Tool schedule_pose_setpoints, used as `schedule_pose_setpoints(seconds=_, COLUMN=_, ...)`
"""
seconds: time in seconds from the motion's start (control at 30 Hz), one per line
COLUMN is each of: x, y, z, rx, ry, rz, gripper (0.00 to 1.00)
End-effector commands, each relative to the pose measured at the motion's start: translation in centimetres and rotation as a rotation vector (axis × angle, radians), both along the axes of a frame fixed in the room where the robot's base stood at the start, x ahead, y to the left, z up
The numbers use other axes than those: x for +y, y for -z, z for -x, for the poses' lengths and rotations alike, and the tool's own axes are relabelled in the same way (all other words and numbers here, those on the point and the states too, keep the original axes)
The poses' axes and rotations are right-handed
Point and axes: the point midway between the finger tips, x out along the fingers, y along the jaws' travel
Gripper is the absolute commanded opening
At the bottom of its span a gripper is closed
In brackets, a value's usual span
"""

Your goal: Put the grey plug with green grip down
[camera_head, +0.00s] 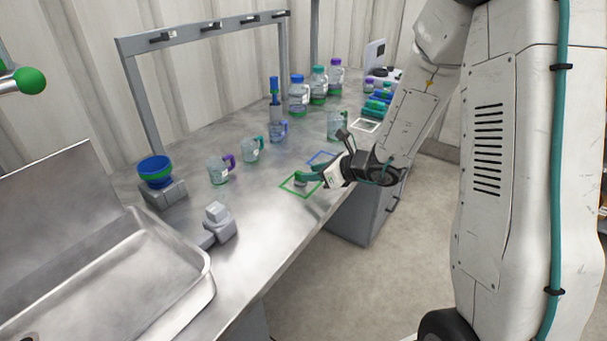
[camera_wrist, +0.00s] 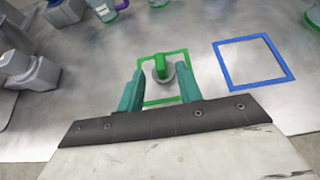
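The grey plug with green grip (camera_wrist: 160,70) appears to stand upright on the metal bench, inside a green square outline (camera_wrist: 185,56). In the head view the plug (camera_head: 300,182) shows small, partly covered by the fingers, inside the same green outline (camera_head: 286,186). My gripper (camera_wrist: 160,84) is open, with one teal finger on each side of the plug and visible gaps between them. In the head view my gripper (camera_head: 311,176) is low over the bench's front edge, at the green outline.
A blue square outline (camera_wrist: 252,38) lies right of the green one, with bare bench inside. Jugs with purple (camera_head: 219,170) and green (camera_head: 252,150) handles stand behind. A grey fitting (camera_head: 217,223) and a sink (camera_head: 150,290) are at left. Bottles (camera_head: 299,95) stand farther back.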

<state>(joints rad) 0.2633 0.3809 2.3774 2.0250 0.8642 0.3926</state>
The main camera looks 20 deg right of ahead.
Motion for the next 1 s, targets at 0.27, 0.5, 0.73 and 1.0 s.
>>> schedule_pose_setpoints(seconds=0.27, x=-2.9, y=-2.6, z=3.8, rx=-0.001, ry=0.003, rz=0.0, gripper=0.36)
schedule_pose_setpoints(seconds=0.5, x=-3.5, y=-3.3, z=4.9, rx=0.0, ry=-0.001, rz=0.0, gripper=0.36)
schedule_pose_setpoints(seconds=0.73, x=0.7, y=-7.3, z=7.3, rx=-0.114, ry=-0.266, rz=0.134, gripper=0.36)
schedule_pose_setpoints(seconds=1.0, x=7.9, y=-13.7, z=18.9, rx=-0.401, ry=-1.044, rz=0.58, gripper=0.36)
